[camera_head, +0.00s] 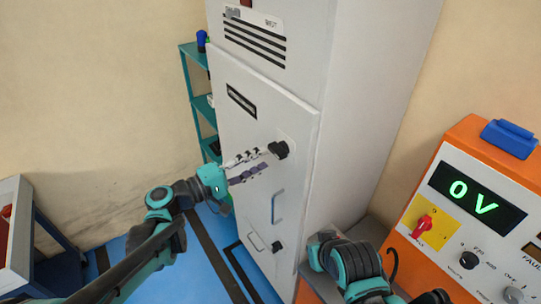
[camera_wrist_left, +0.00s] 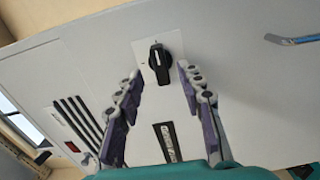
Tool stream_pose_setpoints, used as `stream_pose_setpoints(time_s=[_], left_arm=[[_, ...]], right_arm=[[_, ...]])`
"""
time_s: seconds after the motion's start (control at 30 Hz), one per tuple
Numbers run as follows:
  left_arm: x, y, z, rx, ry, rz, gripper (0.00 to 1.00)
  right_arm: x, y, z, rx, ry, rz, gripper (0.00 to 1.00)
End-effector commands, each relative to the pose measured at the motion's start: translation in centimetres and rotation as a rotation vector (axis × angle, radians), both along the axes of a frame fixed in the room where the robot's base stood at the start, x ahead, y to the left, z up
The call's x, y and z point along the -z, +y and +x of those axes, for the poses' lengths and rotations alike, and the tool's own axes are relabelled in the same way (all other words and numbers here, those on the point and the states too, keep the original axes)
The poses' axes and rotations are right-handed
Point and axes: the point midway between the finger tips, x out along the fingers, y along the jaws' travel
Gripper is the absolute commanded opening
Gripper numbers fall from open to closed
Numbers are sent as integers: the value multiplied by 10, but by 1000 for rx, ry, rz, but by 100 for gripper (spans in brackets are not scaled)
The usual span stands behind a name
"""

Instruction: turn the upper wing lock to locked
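The upper wing lock (camera_head: 278,149) is a black knob on a light plate on the grey cabinet door. In the left wrist view the same lock (camera_wrist_left: 160,64) stands upright along the picture, just beyond the fingertips. My left gripper (camera_head: 258,162) is open in front of the lock, with its fingers pointing at it. In the wrist view the left gripper's fingers (camera_wrist_left: 158,75) are spread to either side of the lock, with no clear contact. A lower black lock (camera_head: 276,246) sits further down the door. My right arm is at the bottom, its fingers not clearly visible.
A blue-grey door handle (camera_head: 276,207) is below the upper lock; it also shows in the left wrist view (camera_wrist_left: 292,40). An orange control box (camera_head: 462,215) reading 0 V stands at right. A teal shelf (camera_head: 196,90) is behind the cabinet. Blue floor lies left of the cabinet.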

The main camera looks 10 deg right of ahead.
Motion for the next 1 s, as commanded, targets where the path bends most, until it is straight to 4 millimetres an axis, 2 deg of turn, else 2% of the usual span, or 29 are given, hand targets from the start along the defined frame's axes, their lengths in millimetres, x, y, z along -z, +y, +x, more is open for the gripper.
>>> stream_pose_setpoints(time_s=[0.03, 0.2, 0.4, 0.9, 1.0], left_arm=[[0, 12, -5, -5, 0, 0, 38], [0, 42, -19, -5, -1, 0, 38], [0, 61, -28, -1, -1, 1, 38], [0, 63, -29, 1, 0, 1, 38], [7, 62, -32, -2, 3, 25, 38]], right_arm=[[0, 0, 0, 0, 0, 0, 0], [0, 0, 0, 0, 0, 0, 0], [0, 0, 0, 0, 0, 0, 0], [0, 0, 0, 0, 0, 0, 0], [3, 0, 0, 0, 0, 0, 0]])
